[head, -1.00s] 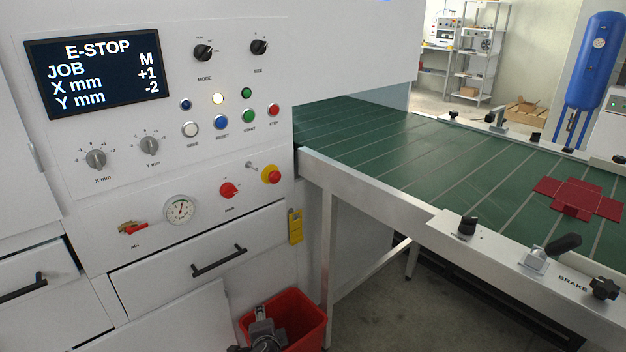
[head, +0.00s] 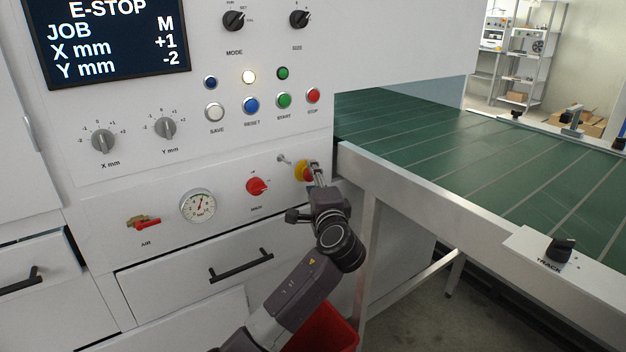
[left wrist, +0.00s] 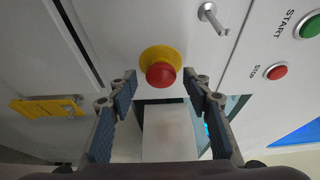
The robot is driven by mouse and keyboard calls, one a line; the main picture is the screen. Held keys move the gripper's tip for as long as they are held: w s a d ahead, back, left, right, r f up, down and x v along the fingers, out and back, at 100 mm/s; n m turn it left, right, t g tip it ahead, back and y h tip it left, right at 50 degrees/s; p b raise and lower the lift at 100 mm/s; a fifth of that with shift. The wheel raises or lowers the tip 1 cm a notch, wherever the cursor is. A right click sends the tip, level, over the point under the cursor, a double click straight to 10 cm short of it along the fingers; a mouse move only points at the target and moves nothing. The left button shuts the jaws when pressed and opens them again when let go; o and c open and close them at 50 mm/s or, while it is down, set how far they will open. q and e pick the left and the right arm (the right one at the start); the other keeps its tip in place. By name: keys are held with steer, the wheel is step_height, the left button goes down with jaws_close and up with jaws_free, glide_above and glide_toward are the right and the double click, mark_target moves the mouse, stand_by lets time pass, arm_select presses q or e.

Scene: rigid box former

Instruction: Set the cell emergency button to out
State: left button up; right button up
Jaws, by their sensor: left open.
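The emergency button is a red mushroom head on a yellow base, on the white machine's lower panel. In the head view the emergency button (head: 302,172) is partly covered by my left gripper (head: 317,174). In the left wrist view the emergency button (left wrist: 160,74) shows whole, just beyond and between the fingertips of my left gripper (left wrist: 160,88). The gripper is open and empty, with a finger on each side, apart from the button. The display (head: 110,40) reads E-STOP, JOB M, X mm +1, Y mm -2. My right gripper is not in view.
A small metal key or lever (left wrist: 211,17) sticks out near the button. The stop button (head: 313,95) and red main switch (head: 257,186) are close by. The green conveyor (head: 440,150) with its metal side rail is to the right. A red bin (head: 335,335) stands below.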

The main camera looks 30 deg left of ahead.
arm_select(q)
steer(key=shift+w+a, duration=0.4)
jaws_close()
